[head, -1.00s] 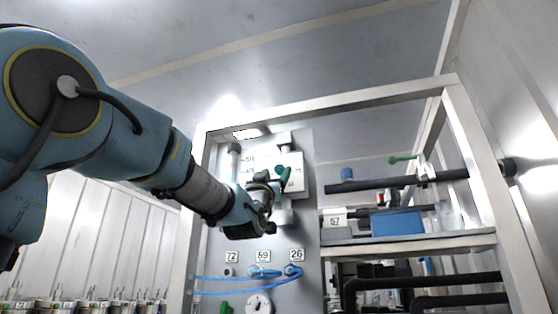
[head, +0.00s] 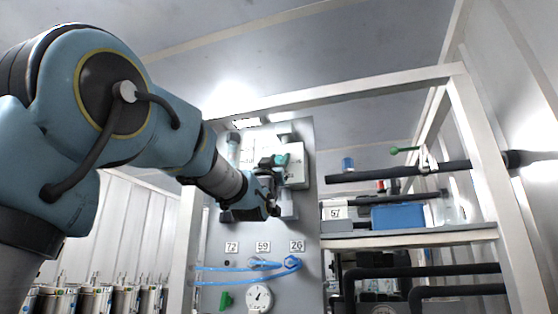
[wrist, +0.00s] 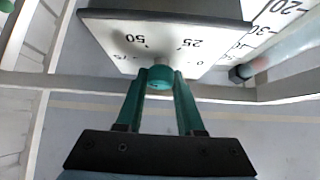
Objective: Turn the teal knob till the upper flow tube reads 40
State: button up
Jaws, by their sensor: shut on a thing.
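The teal knob (wrist: 161,84) is at the lower edge of a white dial plate (wrist: 165,32) marked 0, 25, 50 and 75 in the wrist view. My gripper (wrist: 160,74) has its two teal fingers closed on the knob's sides. In the head view my gripper (head: 277,163) is against the white box (head: 297,165) on the upper panel, and its wrist partly hides it. A clear flow tube (wrist: 290,52) with a scale shows at the right of the wrist view, and its upper end in the head view (head: 233,150). I cannot read its level.
The grey panel (head: 220,268) below carries tags 72, 59 and 26, blue hoses (head: 225,283) and a round gauge (head: 258,298). A metal frame (head: 335,92) surrounds it. At right a shelf (head: 410,239) holds a blue box (head: 398,217); black pipes (head: 400,173) run above it.

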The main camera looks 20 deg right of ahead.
grip_shut()
jog(key=shift+a+f+m+g+h+b, duration=0.1)
jog(key=shift+m+g+h+b, duration=0.2)
jog(key=shift+m+h+b, duration=0.15)
jog(key=shift+f+m+g+h+b, duration=0.1)
jog(key=shift+m+g+h+b, duration=0.2)
jog(key=shift+m+b, duration=0.2)
jog(key=shift+r+m+g+h+b, duration=0.2)
jog(key=shift+m+g+h+b, duration=0.7)
jog(key=shift+m+g, duration=1.2)
jog(key=o, duration=0.7)
grip_release()
jog(key=shift+c, duration=0.2)
